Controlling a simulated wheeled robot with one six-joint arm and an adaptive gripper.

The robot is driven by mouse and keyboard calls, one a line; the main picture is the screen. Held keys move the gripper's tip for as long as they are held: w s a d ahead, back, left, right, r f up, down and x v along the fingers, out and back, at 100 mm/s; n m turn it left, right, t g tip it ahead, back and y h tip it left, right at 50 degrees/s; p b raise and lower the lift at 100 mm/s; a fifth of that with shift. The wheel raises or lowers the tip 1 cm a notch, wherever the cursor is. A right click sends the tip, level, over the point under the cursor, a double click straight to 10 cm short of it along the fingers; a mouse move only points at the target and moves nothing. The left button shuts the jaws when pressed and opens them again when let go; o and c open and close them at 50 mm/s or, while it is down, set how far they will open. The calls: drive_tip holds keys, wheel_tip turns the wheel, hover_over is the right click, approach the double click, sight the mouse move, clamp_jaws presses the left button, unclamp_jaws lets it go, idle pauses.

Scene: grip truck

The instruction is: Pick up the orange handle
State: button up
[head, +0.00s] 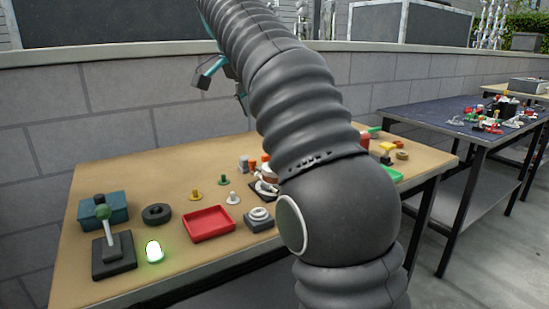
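Small orange pieces (265,158) stand near the middle of the tan table (150,180), close to the left edge of my arm. They are too small to tell which one is the orange handle, and my arm may hide more of it. My gripper (222,93) is high above the back of the table, in front of the grey block wall. Its teal fingers with dark tips are spread apart, with nothing seen between them. Part of the gripper is hidden behind my arm.
A dark blue table (425,113) stands at the right.

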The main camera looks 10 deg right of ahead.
drive_tip(key=x, duration=0.7)
drive_tip(key=shift+f, duration=0.2)
drive_tip(key=shift+w+x, duration=0.2)
drive_tip(key=shift+x, duration=1.15)
drive_tip(key=shift+w+x, duration=0.2)
drive_tip(key=shift+x, duration=1.15)
drive_tip(key=shift+a, duration=0.1)
clamp_jaws()
